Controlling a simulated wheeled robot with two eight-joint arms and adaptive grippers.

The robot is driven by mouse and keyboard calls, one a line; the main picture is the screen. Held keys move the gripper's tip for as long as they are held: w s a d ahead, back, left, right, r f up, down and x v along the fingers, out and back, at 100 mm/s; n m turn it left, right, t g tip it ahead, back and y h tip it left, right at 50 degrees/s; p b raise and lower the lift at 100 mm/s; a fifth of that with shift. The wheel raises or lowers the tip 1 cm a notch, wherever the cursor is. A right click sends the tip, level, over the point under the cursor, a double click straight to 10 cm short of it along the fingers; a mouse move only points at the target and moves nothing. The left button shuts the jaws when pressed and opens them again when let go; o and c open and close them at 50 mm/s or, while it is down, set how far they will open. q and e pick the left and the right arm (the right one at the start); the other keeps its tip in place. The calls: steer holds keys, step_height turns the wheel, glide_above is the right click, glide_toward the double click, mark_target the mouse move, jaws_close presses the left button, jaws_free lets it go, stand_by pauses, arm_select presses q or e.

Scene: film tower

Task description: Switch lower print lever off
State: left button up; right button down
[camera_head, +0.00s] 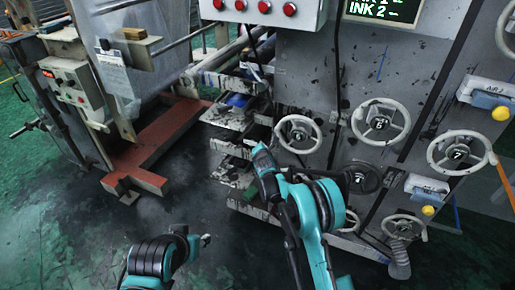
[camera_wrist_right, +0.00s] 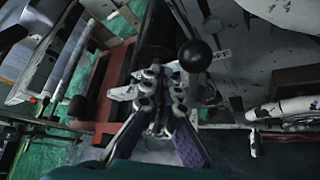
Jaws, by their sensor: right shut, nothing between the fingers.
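In the right wrist view, a lever with a round black ball knob (camera_wrist_right: 195,55) shows just above and right of my right gripper (camera_wrist_right: 161,75). I cannot tell from its look whether this is the lower print lever, or whether the fingers touch it. The right fingers are together and empty. In the head view my right arm reaches towards the lower machine front, and its gripper is hidden behind the arm. My left arm is at the bottom left, and a small grey tip (camera_head: 206,240) shows at its end. Its finger state is unclear.
The machine front carries several handwheels, among them wheel 8 (camera_head: 380,122) and wheel 7 (camera_head: 460,153). Stepped trays (camera_head: 228,115) lie left of it. A red floor beam (camera_head: 160,140) and a control box (camera_head: 72,82) stand further left. The dark floor between is clear.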

arm_select(q)
steer(key=shift+a+f, duration=0.1)
steer(key=shift+f, duration=0.1)
arm_select(e)
steer(key=shift+s+d+f, duration=0.15)
steer(key=shift+s+d, duration=0.1)
steer(key=shift+d, duration=0.3)
steer(key=shift+s+d+f, duration=0.15)
steer(key=shift+s+d, duration=0.05)
steer(key=shift+d, duration=0.35)
steer(key=shift+d, duration=0.2)
arm_select(q)
steer(key=a+r+p, duration=0.2)
steer(key=shift+w+r, duration=0.2)
steer(key=shift+r, duration=0.2)
arm_select(e)
steer(key=s+a, duration=0.2)
steer(key=s, duration=0.7)
steer(key=shift+s+a+f, duration=0.25)
steer(key=shift+f, duration=0.05)
